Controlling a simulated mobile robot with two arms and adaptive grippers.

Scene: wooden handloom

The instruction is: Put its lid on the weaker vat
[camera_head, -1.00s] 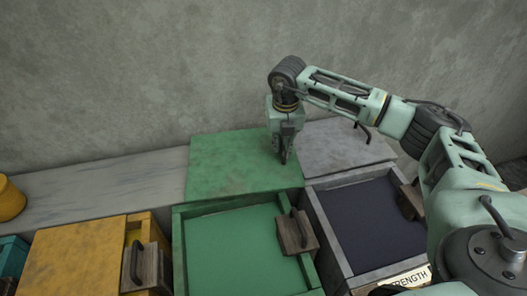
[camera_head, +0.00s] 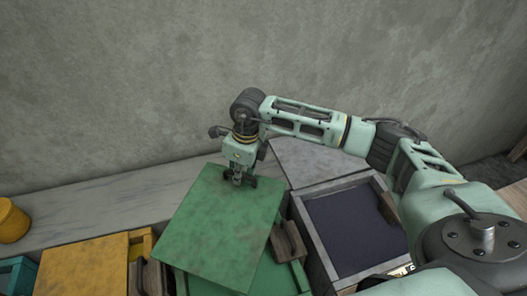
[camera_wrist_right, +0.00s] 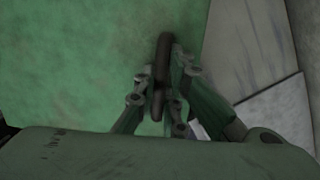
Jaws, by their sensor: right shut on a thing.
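The green lid (camera_head: 222,226) is a flat square panel, held tilted above the green vat (camera_head: 268,279) and covering much of its opening. My right gripper (camera_head: 239,180) is shut on the dark handle of the lid near its far edge. The right wrist view shows the fingers (camera_wrist_right: 160,95) closed around the dark bar handle (camera_wrist_right: 163,62), with the green panel (camera_wrist_right: 70,60) beneath. The dark vat (camera_head: 352,225) stands open to the right, full of dark blue-black liquid. Its grey lid (camera_head: 315,160) lies behind it. My left gripper is not in view.
The yellow vat (camera_head: 85,268) stands at the left, largely covered by a yellow panel. A yellow pot (camera_head: 12,222) stands on the grey stone ledge (camera_head: 110,207) behind. Wooden handled blocks (camera_head: 288,242) sit on the vat rims. A concrete wall rises behind.

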